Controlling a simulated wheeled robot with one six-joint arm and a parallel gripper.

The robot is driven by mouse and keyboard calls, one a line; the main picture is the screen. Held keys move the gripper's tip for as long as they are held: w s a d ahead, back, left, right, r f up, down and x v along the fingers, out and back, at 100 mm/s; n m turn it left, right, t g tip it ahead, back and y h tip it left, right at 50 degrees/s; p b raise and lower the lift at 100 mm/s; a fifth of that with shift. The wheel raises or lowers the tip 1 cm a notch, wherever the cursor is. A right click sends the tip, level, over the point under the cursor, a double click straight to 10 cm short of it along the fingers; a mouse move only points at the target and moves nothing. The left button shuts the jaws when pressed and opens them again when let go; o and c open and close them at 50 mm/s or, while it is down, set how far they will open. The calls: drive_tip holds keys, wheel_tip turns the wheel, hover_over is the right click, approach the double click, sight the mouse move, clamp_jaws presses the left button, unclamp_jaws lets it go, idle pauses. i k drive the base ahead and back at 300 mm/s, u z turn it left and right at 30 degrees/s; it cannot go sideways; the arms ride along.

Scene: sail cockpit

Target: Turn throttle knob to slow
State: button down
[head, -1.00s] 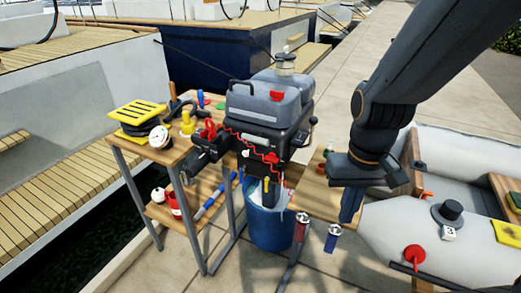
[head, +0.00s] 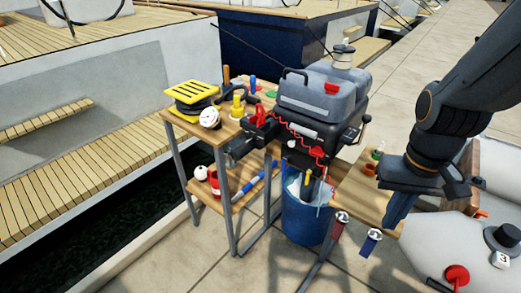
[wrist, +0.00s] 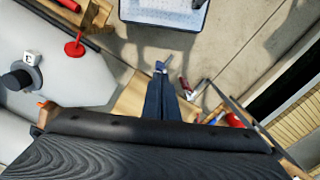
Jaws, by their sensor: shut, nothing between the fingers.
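An outboard motor (head: 310,125) with a grey top and black body stands on the stand, its lower end in a blue bucket (head: 307,222). A small red part (head: 317,151) shows on its front, and a black tiller (head: 240,142) with a red piece (head: 257,119) sticks out to the left. I cannot tell which part is the throttle knob; its setting is not readable. My gripper (head: 393,222) is shut and empty, pointing down in front of the small wooden bench, to the right of the motor and apart from it. It also shows in the wrist view (wrist: 161,72).
A wooden side table (head: 190,128) with a yellow reel (head: 197,92) and several tools stands left of the motor. A small wooden bench (head: 358,196) with hanging items (head: 370,243) is beside my gripper. A grey inflatable boat (head: 435,245) is at right. Open water lies at left.

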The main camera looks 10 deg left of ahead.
sight(240, 151)
drive_tip(key=z, duration=1.4)
drive_tip(key=k, duration=1.25)
drive_tip(key=u, duration=1.7)
drive_tip(key=i, duration=0.5)
